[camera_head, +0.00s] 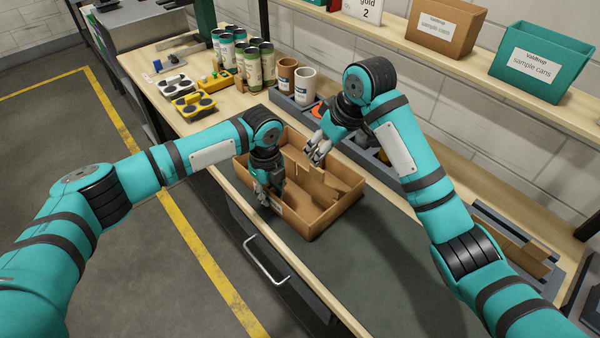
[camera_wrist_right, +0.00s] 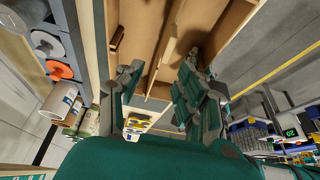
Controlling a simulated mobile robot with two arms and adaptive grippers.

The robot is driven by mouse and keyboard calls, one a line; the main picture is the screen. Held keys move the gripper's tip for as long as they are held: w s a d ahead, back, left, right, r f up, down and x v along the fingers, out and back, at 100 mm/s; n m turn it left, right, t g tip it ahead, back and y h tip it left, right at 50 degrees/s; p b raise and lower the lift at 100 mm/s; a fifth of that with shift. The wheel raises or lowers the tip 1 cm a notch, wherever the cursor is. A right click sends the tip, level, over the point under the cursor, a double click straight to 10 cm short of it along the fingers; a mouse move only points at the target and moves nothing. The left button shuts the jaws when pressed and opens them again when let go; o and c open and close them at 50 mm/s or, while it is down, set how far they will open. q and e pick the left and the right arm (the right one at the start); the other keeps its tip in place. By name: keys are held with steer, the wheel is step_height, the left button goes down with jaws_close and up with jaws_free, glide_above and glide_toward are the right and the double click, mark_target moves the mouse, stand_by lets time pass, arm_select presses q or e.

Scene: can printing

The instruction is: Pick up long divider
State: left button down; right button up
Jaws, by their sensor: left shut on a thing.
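An open cardboard box (camera_head: 330,212) sits on the worktable with thin cardboard dividers inside. A long divider (camera_head: 322,181) appears to run lengthwise inside the box; it seems to show as a thin strip in the right wrist view (camera_wrist_right: 168,50). My left gripper (camera_head: 268,198) is shut at the box's near left wall and appears to pinch that wall; its fingertips are partly hidden. My right gripper (camera_head: 317,152) is above the far side of the box, empty. In the right wrist view its fingers (camera_wrist_right: 160,90) are apart, with the strip beyond the gap.
A grey tray (camera_head: 352,150) with cups (camera_head: 305,86) lies behind the box. Several printed cans (camera_head: 252,68) and yellow-black parts (camera_head: 194,104) stand at the back left. A shelf above holds a brown bin (camera_head: 440,35) and a teal bin (camera_head: 540,70).

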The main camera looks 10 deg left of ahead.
glide_above(311, 181)
steer(key=f, duration=0.6)
steer(key=shift+w+d+f, duration=0.1)
steer(key=shift+d+f, duration=0.15)
steer(key=shift+d, duration=0.15)
jaws_close()
